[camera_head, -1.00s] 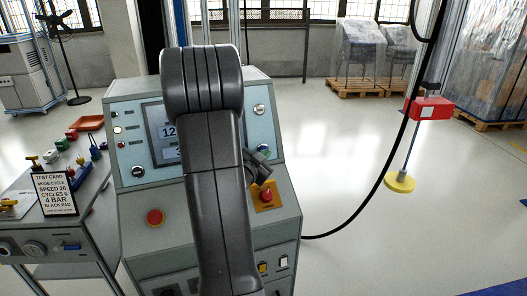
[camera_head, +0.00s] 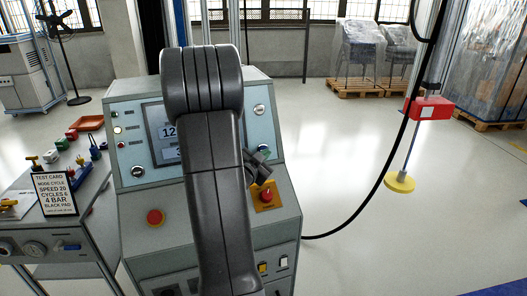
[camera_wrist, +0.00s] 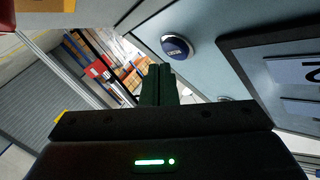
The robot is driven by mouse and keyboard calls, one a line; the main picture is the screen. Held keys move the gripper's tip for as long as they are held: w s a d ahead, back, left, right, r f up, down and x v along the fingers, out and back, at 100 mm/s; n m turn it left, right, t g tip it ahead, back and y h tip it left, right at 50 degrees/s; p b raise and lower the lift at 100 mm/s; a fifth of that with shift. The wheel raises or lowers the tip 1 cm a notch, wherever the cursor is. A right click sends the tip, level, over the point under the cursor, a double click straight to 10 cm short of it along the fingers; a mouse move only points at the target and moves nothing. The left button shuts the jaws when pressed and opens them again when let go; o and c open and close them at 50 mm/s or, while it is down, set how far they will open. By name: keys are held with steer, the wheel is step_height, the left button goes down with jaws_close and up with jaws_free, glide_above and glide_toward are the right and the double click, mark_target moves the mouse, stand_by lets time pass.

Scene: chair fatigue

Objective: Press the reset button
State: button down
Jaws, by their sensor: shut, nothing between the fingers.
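A round blue button (camera_wrist: 177,47) with a pale metal rim and small white lettering sits on the light blue panel (camera_wrist: 220,25) in the wrist view. The lettering is too small to read surely. My gripper (camera_wrist: 160,72) is shut and empty, its dark fingertips just below the button in the picture. I cannot tell whether they touch it. In the head view my arm covers the middle of the control console (camera_head: 130,125), and no blue button shows there. My fingertips cannot be made out in that view.
The console has a display (camera_head: 165,135), a red button (camera_head: 155,217) and a red knob (camera_head: 267,195) on a yellow plate. A side bench with a test card (camera_head: 54,193) stands left. A black cable (camera_head: 375,185) hangs right.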

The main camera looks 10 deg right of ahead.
steer(key=shift+w, duration=0.15)
stand_by(0.7)
steer(key=shift+w+f, duration=0.1)
steer(key=shift+w, duration=0.2)
steer(key=shift+w+a+f, duration=0.1)
steer(key=shift+w+a, duration=0.05)
steer(key=shift+w, duration=0.15)
stand_by(0.6)
steer(key=shift+s, duration=0.1)
steer(key=shift+s+r+b, duration=0.2)
steer(key=shift+s+b, duration=0.2)
steer(key=shift+s, duration=0.25)
steer(key=s, duration=0.1)
steer(key=s+d, duration=0.1)
steer(key=s, duration=0.1)
steer(key=s+r, duration=0.1)
steer(key=shift+s+d+r+b, duration=0.1)
steer(key=shift+s+d+b, duration=0.05)
steer(key=shift+s+b, duration=0.2)
steer(key=shift+w, duration=0.15)
stand_by(0.6)
